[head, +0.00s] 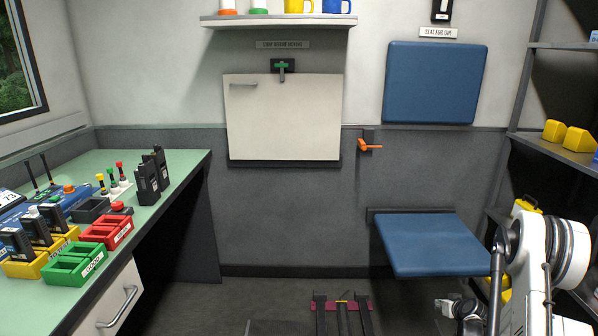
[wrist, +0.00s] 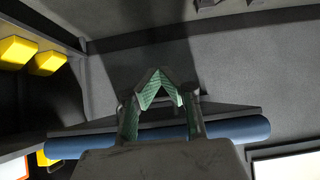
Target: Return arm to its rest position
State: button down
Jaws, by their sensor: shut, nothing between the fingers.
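My gripper (wrist: 158,80) shows in the wrist view with its two green-padded fingers meeting at the tips. It is shut and nothing is between the fingers. The blue edge of the fold-down seat (wrist: 235,130) runs across the picture behind the fingers; I cannot tell the exact gap. In the head view my white arm (head: 565,255) is at the lower right, beside the blue seat (head: 430,243). The fingers are not clear in that view.
Shelves with yellow cases (head: 567,136) stand at the right, close to my arm. A green-topped desk (head: 150,213) with radios and coloured trays is at the left. A closed white wall panel (head: 283,120) and an orange handle (head: 370,146) are on the back wall. Mid-floor is mostly open.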

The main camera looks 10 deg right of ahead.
jog(key=w+a+r, duration=0.1)
jog(key=a+r, duration=0.3)
jog(key=r, duration=0.4)
jog(key=w+a+r, duration=0.1)
jog(key=a+r, duration=0.3)
jog(key=r, duration=0.5)
jog(key=s+a+r+g+y, duration=0.1)
jog(key=s+a+r, duration=0.2)
jog(key=a+r, duration=0.4)
jog(key=s+a+r, duration=0.2)
jog(key=a+r, duration=0.3)
jog(key=r, duration=0.4)
jog(key=s+a+r+n+g, duration=0.1)
jog(key=s+a+r, duration=0.9)
jog(key=s+a, duration=0.6)
jog(key=s, duration=0.7)
jog(key=s+a, duration=0.3)
jog(key=s, duration=0.7)
notch_tip(320, 180, up, 18)
jog(key=p, duration=1.8)
jog(key=shift+a+r+g, duration=0.15)
jog(key=shift+r+g, duration=0.05)
jog(key=shift+g, duration=0.1)
